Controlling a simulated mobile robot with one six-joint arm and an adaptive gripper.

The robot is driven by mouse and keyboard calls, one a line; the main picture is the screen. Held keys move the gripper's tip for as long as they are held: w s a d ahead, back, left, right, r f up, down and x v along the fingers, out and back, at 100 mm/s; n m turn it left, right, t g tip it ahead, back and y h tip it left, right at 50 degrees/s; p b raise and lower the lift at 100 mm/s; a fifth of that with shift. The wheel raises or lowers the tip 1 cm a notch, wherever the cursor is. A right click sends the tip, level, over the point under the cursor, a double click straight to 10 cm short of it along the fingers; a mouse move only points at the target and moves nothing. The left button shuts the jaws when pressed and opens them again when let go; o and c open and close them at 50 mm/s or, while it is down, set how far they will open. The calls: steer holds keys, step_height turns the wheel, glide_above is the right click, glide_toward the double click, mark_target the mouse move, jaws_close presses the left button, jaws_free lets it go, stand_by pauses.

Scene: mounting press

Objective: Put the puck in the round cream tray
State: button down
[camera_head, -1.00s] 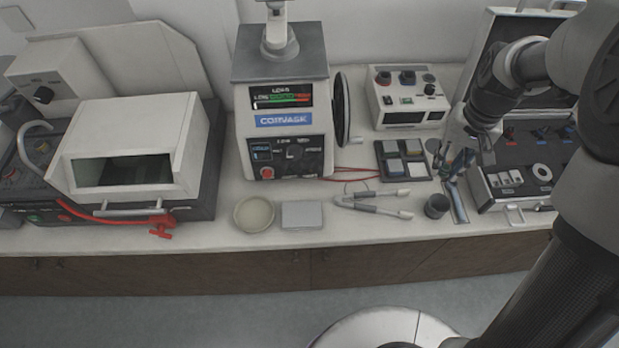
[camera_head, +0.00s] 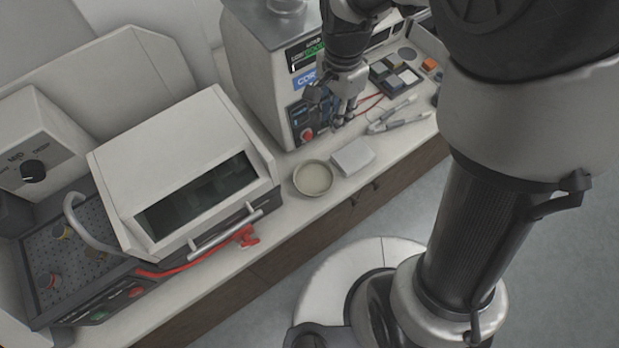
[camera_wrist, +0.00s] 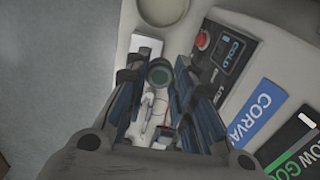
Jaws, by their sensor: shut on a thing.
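The round cream tray (camera_head: 313,179) lies on the bench in front of the press, and it shows at the top edge of the wrist view (camera_wrist: 163,9). My gripper (camera_head: 340,119) is above the bench close to the press front, up and to the right of the tray. In the wrist view my gripper (camera_wrist: 158,80) is shut on the puck (camera_wrist: 160,73), a dark round piece with a greenish face, held between the fingertips. The puck is apart from the tray. In the head view I cannot make the puck out clearly among the fingers.
A pale square block (camera_head: 352,156) lies right beside the tray. The press (camera_head: 262,75) stands close behind my gripper. A white-lidded box machine (camera_head: 180,165) with a red hose is left of the tray. Tongs (camera_head: 392,117) and a sample tray (camera_head: 394,75) lie to the right.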

mark_target(318, 179)
steer(key=s+a+m, duration=0.3)
steer(key=s+m, duration=0.2)
steer(key=m, duration=0.3)
steer(key=f+b, duration=0.2)
steer(key=f, duration=0.4)
steer(key=f+b, duration=0.2)
steer(key=f, duration=0.5)
steer(key=f+b, duration=0.2)
steer(key=f, duration=0.4)
steer(key=shift+w+a+f+b, duration=0.15)
steer(key=shift+w+f+b, duration=0.1)
steer(key=shift+w+b, duration=0.05)
steer(key=shift+f, duration=0.1)
steer(key=shift+f, duration=0.2)
steer(key=c, duration=1.7)
jaws_free()
steer(key=shift+r, duration=0.1)
steer(key=shift+o, duration=0.2)
step_height(318, 179, up, 13)
steer(key=p, duration=0.4)
steer(key=shift+f, duration=0.2)
